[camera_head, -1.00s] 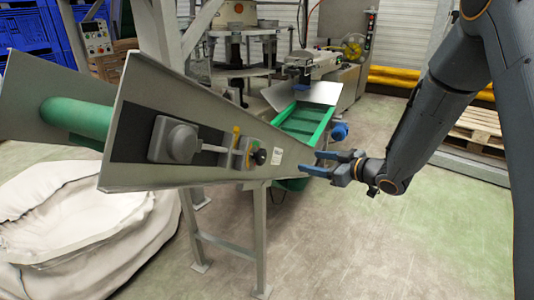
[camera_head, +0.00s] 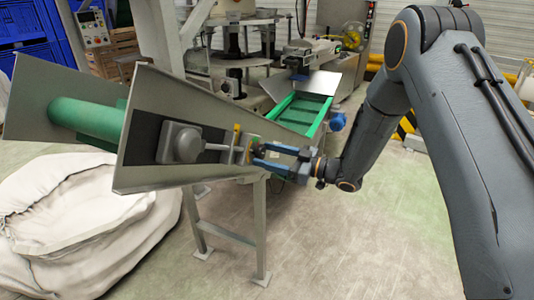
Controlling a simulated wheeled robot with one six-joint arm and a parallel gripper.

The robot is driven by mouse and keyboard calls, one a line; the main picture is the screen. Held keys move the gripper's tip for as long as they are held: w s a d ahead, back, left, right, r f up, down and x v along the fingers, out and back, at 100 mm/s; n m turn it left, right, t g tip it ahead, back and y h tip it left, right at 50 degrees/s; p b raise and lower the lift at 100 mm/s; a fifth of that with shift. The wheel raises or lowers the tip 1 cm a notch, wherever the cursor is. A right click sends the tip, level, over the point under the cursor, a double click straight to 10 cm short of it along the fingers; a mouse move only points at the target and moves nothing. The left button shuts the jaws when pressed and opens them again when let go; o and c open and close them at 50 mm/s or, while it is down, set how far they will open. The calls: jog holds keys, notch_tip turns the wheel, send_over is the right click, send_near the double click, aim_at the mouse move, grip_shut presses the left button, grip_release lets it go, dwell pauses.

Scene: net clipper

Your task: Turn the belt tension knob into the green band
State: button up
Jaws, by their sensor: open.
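The belt tensioner sits on the side plate (camera_head: 222,112) of the conveyor, with a grey bearing block (camera_head: 181,143), a threaded rod (camera_head: 215,146) and a bracket with a yellow pointer (camera_head: 237,134). My gripper (camera_head: 256,154) is open, its blue-grey fingers reaching left to the rod's end, one above the other. The dark knob at that end is mostly hidden by the fingers, and I cannot tell whether they touch it. The green band cannot be made out at this size.
A green belt conveyor (camera_head: 304,115) runs behind the plate, with a blue motor (camera_head: 337,121) at its side. A large white sack (camera_head: 75,230) stands at lower left. A grey support leg (camera_head: 260,230) stands under the plate. The floor at lower right is open.

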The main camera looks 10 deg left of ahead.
jog(key=shift+a, duration=0.25)
jog(key=shift+c, duration=0.2)
jog(key=c, duration=1)
